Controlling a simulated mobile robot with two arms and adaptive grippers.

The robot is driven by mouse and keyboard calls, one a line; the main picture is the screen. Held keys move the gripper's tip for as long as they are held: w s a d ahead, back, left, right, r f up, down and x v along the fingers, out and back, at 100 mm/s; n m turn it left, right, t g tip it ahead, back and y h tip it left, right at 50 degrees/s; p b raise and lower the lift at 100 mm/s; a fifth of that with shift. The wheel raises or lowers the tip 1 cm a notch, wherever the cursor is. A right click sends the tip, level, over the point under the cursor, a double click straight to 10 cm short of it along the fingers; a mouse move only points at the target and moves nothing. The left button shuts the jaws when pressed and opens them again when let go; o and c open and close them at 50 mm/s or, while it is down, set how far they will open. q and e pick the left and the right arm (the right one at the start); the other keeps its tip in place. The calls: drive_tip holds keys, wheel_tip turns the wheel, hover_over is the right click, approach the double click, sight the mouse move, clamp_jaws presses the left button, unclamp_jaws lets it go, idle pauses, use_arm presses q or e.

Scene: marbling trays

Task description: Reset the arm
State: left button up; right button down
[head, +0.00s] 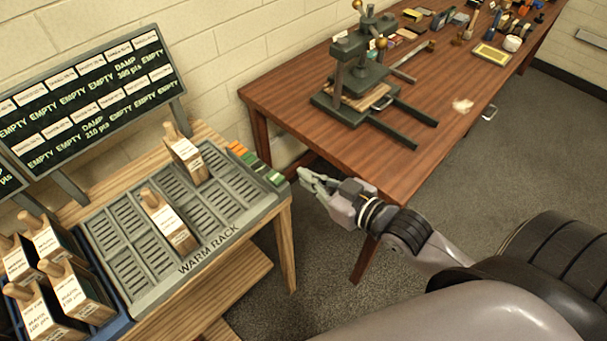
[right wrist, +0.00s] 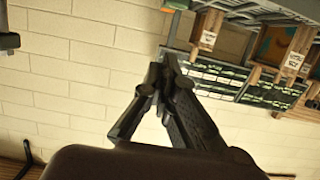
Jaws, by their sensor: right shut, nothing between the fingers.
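My right gripper (head: 308,181) is in the head view, reaching in from the right. Its fingertips are above the floor gap between the warm rack's stand and the brown table, close to the rack's right corner. It is shut and empty. In the right wrist view the gripper (right wrist: 168,75) has its fingers together against a pale block wall, touching nothing that I can see. My left gripper is in neither view.
The grey warm rack (head: 190,268) holds two labelled wooden-handled blocks (head: 168,220). A status board (head: 90,95) stands behind it. More blocks (head: 75,290) sit at the lower left. The brown table (head: 420,150) carries a press (head: 360,70) and several small tools.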

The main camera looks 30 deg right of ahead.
drive_tip(key=shift+f, duration=0.1)
idle(0.4)
drive_tip(key=s+d+f+m+g+h+b, duration=0.1)
drive_tip(key=s+d+f+g, duration=0.15)
drive_tip(key=f, duration=0.85)
drive_tip(key=s+d+f+g+h+b, duration=0.1)
drive_tip(key=d+f+h, duration=0.15)
drive_tip(key=f, duration=0.85)
drive_tip(key=s+d+f+m+g+h, duration=0.1)
drive_tip(key=s+d+f+g, duration=0.15)
drive_tip(key=f, duration=0.85)
drive_tip(key=s+f+g+b, duration=0.1)
drive_tip(key=s+f, duration=0.4)
drive_tip(key=f, duration=0.3)
drive_tip(key=s+f+g+b, duration=0.1)
drive_tip(key=s+f+g, duration=0.1)
drive_tip(key=s+f, duration=0.5)
drive_tip(key=s+a+f+g, duration=0.2)
drive_tip(key=s+f, duration=0.3)
drive_tip(key=s, duration=0.3)
drive_tip(key=s+a+f+g, duration=0.2)
drive_tip(key=s+f, duration=0.4)
drive_tip(key=s, duration=0.2)
drive_tip(key=shift+s+a+h+b, duration=0.2)
drive_tip(key=shift+s+h+b, duration=0.1)
drive_tip(key=shift+h+b, duration=0.05)
